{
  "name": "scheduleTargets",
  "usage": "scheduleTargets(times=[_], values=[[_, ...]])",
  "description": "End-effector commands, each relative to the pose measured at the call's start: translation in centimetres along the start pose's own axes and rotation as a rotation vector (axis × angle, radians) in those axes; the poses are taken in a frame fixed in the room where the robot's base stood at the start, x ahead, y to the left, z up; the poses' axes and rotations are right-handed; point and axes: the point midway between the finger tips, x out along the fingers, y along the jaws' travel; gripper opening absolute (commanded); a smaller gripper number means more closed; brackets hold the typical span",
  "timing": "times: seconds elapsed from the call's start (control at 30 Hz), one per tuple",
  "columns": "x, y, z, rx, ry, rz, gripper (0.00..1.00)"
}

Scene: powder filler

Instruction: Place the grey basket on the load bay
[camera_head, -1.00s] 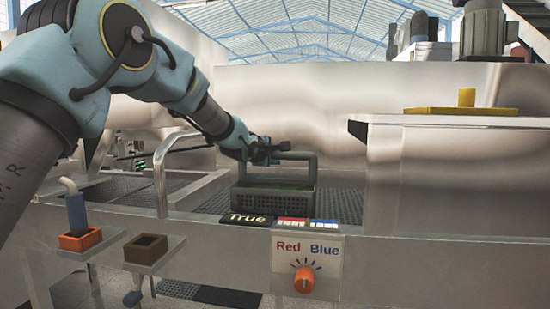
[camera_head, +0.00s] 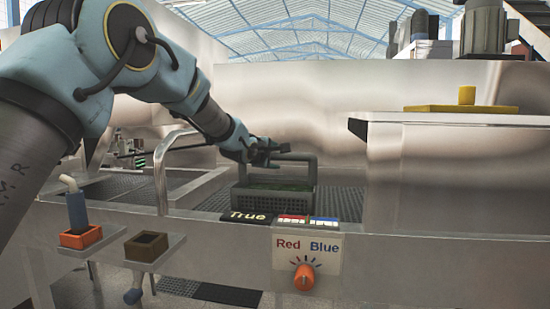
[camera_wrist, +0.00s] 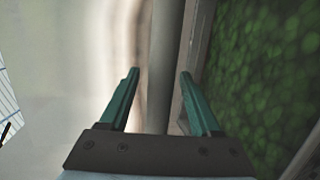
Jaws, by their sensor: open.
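The grey basket (camera_head: 276,200) stands upright on the dark grated surface behind the front panel, its arched handle (camera_head: 314,172) raised. Green contents (camera_wrist: 265,75) fill it and show on the right of the wrist view, beside the basket's rim. My gripper (camera_head: 273,150) is open at the upper left part of the handle. In the wrist view, a grey bar, apparently the handle, runs between the two green fingers of my gripper (camera_wrist: 160,85). I cannot tell whether the fingers touch it. Which surface is the load bay is not marked.
A steel cabinet (camera_head: 440,185) with a yellow lid (camera_head: 462,110) stands close on the right. A metal pipe (camera_head: 160,175) arches up on the left. A "True" sign (camera_head: 248,216) and a Red/Blue dial (camera_head: 304,277) sit in front. Grating (camera_head: 345,202) is free right of the basket.

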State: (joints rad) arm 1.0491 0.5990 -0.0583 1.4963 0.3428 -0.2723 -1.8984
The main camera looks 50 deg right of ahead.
Motion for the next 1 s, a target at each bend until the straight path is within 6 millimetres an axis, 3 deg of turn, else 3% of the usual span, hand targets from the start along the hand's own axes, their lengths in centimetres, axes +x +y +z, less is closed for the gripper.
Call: scheduleTargets(times=[0.17,0.7,1.0], values=[[-1.0,0.2,-0.1,-0.001,0.001,0.003,0.64],[-10.6,0.1,-0.1,0.001,0.002,0.002,0.64],[-12.1,0.2,0.0,0.0,0.0,0.0,0.64]])
